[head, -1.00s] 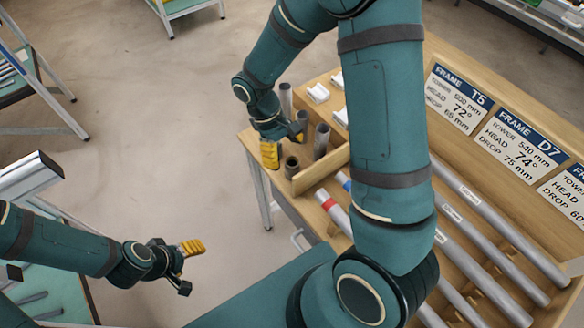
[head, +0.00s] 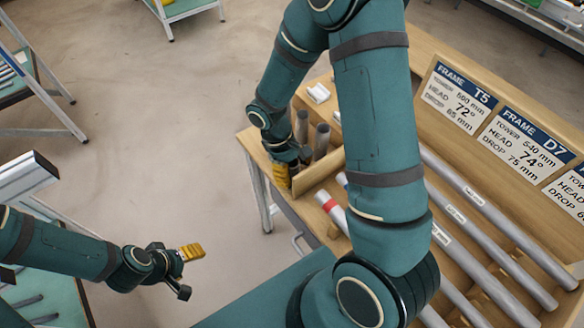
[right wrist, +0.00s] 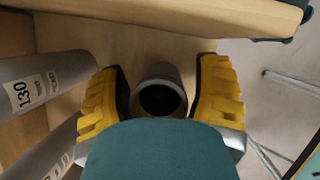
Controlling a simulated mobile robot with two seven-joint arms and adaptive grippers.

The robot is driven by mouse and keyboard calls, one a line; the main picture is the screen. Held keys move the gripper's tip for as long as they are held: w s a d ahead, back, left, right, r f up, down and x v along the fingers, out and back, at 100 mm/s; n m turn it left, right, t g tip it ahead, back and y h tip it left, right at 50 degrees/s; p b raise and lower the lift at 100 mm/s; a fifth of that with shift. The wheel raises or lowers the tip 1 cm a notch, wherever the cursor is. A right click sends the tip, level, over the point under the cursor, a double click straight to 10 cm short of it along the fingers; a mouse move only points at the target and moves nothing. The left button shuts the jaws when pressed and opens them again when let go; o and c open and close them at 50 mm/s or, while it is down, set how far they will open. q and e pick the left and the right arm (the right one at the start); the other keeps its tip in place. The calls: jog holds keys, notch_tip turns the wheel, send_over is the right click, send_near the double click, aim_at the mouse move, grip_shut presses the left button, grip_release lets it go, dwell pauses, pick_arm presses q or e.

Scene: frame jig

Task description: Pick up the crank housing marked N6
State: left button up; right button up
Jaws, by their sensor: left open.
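A short grey tube (right wrist: 159,92) with a dark round bore stands between the fingers of my right gripper in the right wrist view. No marking on it can be read, so I cannot tell if it is the N6 crank housing. My right gripper (right wrist: 160,100) is open, with a yellow finger on each side of the tube and a gap to it on both sides. In the head view my right gripper (head: 285,172) is at the left end of the bench and hides that tube. My left gripper (head: 187,270) is open and empty over the floor at lower left.
Taller grey tubes (head: 321,140) stand close beside my right gripper; one in the right wrist view (right wrist: 38,84) reads 130. A wooden divider (head: 318,170) is just right of the gripper. Long tubes (head: 490,215) lie on the bench, below frame signs (head: 459,97).

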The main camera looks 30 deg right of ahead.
grip_shut()
